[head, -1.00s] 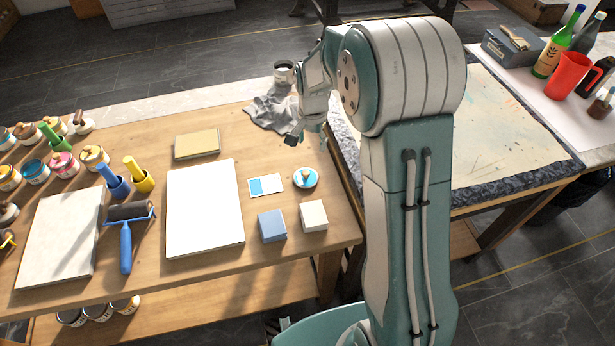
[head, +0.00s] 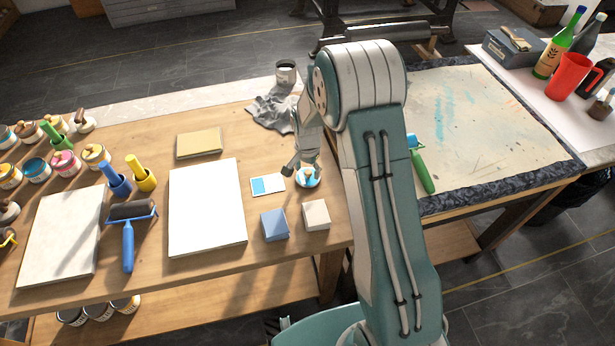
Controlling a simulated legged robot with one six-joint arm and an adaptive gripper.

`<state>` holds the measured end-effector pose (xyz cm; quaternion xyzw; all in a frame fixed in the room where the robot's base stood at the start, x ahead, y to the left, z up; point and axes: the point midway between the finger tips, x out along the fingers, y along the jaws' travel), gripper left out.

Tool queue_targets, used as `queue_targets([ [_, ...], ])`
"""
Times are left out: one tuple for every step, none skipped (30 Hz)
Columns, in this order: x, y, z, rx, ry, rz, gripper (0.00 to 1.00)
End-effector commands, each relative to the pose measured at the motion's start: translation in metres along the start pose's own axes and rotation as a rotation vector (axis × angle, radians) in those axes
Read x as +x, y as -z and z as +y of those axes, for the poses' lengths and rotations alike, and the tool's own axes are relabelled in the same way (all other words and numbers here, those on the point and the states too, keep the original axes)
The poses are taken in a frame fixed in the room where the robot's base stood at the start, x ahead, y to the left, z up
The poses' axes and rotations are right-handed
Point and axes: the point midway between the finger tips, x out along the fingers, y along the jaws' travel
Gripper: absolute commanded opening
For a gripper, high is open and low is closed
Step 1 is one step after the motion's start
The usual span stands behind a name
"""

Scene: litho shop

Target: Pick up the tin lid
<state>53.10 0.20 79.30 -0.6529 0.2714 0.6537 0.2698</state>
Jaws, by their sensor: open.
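The tin lid (head: 309,182) is a small round disc with blue on it, lying on the wooden table near its right end. My gripper (head: 302,170) is open and low over the lid, pointing down. One dark fingertip shows at the lid's left side, and the gripper covers the lid's back part. I cannot tell whether the fingers touch the lid.
A blue-and-white card (head: 267,185) lies just left of the lid. A blue block (head: 274,225) and a white block (head: 316,215) stand in front. A grey cloth (head: 272,112) and a tin (head: 286,72) are behind. A green-handled roller (head: 422,170) lies right.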

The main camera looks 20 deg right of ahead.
Motion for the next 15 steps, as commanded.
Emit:
queue_targets([
  [0.0064, 0.0003, 0.0005, 0.001, -0.001, -0.001, 0.73],
  [0.0089, 0.0003, 0.0005, 0.001, -0.001, -0.001, 0.73],
  [0.0113, 0.0003, 0.0006, 0.001, -0.001, -0.001, 0.73],
  [0.0123, 0.0005, 0.0006, 0.001, 0.000, 0.000, 0.73],
  [0.0128, 0.0006, 0.0006, 0.001, 0.000, 0.000, 0.73],
  [0.0129, 0.0008, 0.0006, 0.000, 0.001, 0.001, 0.73],
  [0.0127, 0.0008, 0.0006, 0.001, 0.001, 0.001, 0.73],
  [0.0126, 0.0009, 0.0006, 0.000, 0.001, 0.001, 0.73],
  [0.0125, 0.0008, 0.0005, 0.000, 0.001, 0.001, 0.73],
  [0.0125, 0.0008, 0.0005, 0.000, 0.001, 0.001, 0.73],
  [0.0125, 0.0007, 0.0004, 0.000, 0.001, 0.001, 0.64],
  [0.0124, 0.0006, 0.0003, 0.000, 0.001, 0.001, 0.46],
  [0.0124, 0.0006, 0.0003, 0.000, 0.001, 0.001, 0.33],
  [0.0123, 0.0006, 0.0003, 0.000, 0.001, 0.001, 0.19],
  [0.0123, 0.0006, 0.0003, 0.000, 0.001, 0.001, 0.02],
])
